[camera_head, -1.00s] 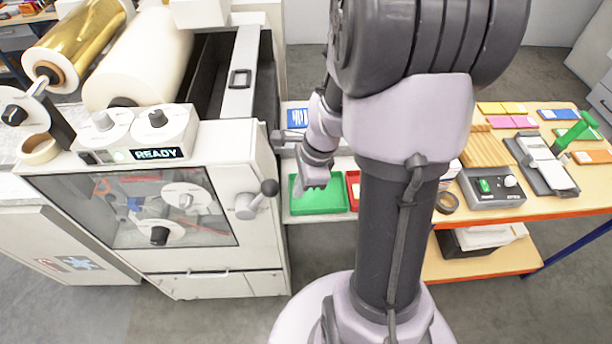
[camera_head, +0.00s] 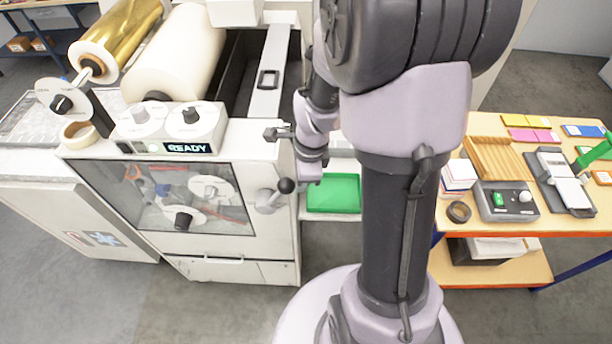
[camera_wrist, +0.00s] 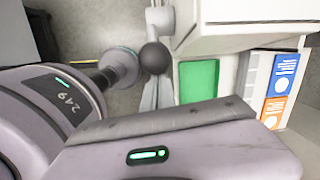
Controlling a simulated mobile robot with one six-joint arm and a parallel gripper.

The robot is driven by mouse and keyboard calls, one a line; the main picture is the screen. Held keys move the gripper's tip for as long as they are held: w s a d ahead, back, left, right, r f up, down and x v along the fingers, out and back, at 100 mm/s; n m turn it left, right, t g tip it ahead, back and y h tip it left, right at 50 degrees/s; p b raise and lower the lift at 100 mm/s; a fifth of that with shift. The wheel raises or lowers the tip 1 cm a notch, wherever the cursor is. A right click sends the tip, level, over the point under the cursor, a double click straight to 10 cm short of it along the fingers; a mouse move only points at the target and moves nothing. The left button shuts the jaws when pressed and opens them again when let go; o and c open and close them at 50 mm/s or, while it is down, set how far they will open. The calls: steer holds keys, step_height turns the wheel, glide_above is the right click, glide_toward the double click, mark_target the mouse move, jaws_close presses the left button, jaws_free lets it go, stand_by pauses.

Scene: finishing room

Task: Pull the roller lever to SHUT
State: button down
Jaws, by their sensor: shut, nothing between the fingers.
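The roller lever (camera_head: 268,198) is on the right end of the white machine's front, a pale grey arm with a black ball knob (camera_head: 286,186) pointing up and right. Its ball also shows in the wrist view (camera_wrist: 155,57), close in front of my arm's links. I cannot read any SHUT mark near it. My forearm hides part of the space to the right.
The machine (camera_head: 225,262) has a READY display (camera_head: 187,148), a dark window and rolls on top. A green tray (camera_head: 334,193) lies just right of the lever. Grey floor is open in front.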

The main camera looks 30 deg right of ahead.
steer(key=w+a+r+g+h+b, duration=0.1)
steer(key=w+a+r+g+h, duration=0.2)
steer(key=w+a+h, duration=0.3)
steer(key=shift+a+r+g+b, duration=0.15)
steer(key=shift+a+g+b, duration=0.35)
steer(key=shift+a, duration=1.05)
steer(key=shift+w+a, duration=0.15)
steer(key=shift+w, duration=0.05)
steer(key=d+r, duration=0.1)
steer(key=d+r+p, duration=0.1)
steer(key=shift+s+d+r, duration=0.35)
steer(key=shift+s+r, duration=0.05)
steer(key=w+a+r, duration=0.3)
steer(key=a+r, duration=0.2)
steer(key=a, duration=0.1)
steer(key=shift+w+a, duration=0.35)
